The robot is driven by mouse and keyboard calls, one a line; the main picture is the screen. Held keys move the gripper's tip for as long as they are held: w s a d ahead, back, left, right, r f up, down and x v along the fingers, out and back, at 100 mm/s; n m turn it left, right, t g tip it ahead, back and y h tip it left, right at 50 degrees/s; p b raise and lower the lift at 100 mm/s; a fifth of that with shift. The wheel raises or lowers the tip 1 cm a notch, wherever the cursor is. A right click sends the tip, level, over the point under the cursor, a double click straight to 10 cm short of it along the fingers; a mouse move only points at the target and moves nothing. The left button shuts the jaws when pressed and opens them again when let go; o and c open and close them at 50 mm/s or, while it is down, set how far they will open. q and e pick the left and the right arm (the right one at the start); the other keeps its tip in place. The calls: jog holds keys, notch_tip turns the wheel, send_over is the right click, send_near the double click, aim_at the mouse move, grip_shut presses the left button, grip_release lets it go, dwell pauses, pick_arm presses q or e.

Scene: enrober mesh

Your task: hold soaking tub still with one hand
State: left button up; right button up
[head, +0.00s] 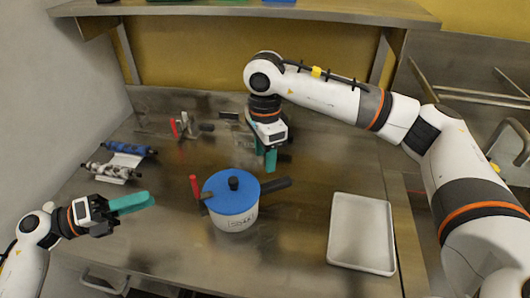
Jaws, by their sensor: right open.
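The soaking tub (234,217) is a white round pot with dark lettering on its front. It stands upright on the steel table, with a blue lid (218,190) and black knob on top. A dark handle sticks out to its right and a red-tipped lever stands at its left. My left gripper (133,203) has teal fingers and is to the left of the tub, apart from it; its finger gap cannot be made out. My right gripper (270,160) is open, pointing down behind and right of the tub, apart from it.
A white tray (361,265) lies at the front right of the steel table (290,235). Blue and grey rollers (115,165) lie at the left. A red-handled clamp-like device (182,125) stands at the back. A shelf (240,10) runs overhead. A sink is at the far right.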

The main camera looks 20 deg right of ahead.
aim_at(265, 186)
notch_tip(265, 186, down, 12)
jog(key=shift+r, duration=0.1)
dwell(0.4)
jog(key=shift+c, duration=0.6)
grip_shut()
